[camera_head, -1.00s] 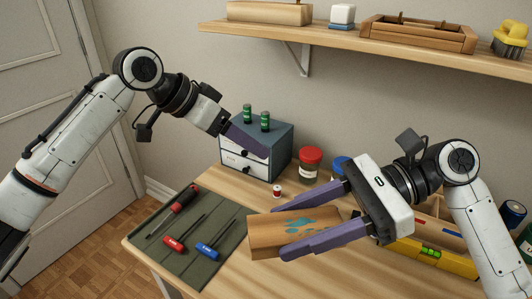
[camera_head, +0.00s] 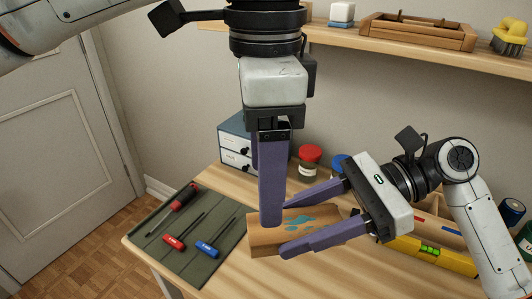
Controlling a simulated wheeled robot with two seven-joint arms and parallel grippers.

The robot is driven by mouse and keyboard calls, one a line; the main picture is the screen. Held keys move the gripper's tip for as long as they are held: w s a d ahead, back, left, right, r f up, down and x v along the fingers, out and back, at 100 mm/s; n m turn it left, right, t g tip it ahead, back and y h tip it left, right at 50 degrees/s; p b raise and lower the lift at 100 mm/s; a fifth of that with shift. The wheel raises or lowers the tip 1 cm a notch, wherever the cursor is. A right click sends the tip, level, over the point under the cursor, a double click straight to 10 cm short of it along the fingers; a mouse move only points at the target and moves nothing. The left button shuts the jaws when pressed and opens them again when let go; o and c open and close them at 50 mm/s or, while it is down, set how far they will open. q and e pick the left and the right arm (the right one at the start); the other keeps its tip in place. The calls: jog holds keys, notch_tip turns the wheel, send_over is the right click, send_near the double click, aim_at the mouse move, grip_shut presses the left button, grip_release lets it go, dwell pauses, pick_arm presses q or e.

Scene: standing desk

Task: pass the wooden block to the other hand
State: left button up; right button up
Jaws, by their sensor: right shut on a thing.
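The wooden block (camera_head: 262,238), light brown with a blue-green mark on its upper face, is between the fingers of my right gripper (camera_head: 291,224). The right gripper is shut on it and holds it over the front part of the desk. My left gripper (camera_head: 270,208) points down from above, its fingertips at the left part of the block. One left finger stands in front of the other, so the gap between them is hidden. I cannot tell whether the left fingers touch the block.
A green mat (camera_head: 190,238) with several screwdrivers lies at the left of the desk. A small drawer unit (camera_head: 236,150) and a red-lidded jar (camera_head: 309,160) stand behind my grippers. A yellow level (camera_head: 430,253) is at the right. A loaded shelf (camera_head: 350,38) hangs above.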

pick_arm(q)
notch_tip(320, 180, down, 10)
jog(key=shift+r, duration=0.25)
jog(key=c, duration=0.7)
jog(key=o, duration=0.7)
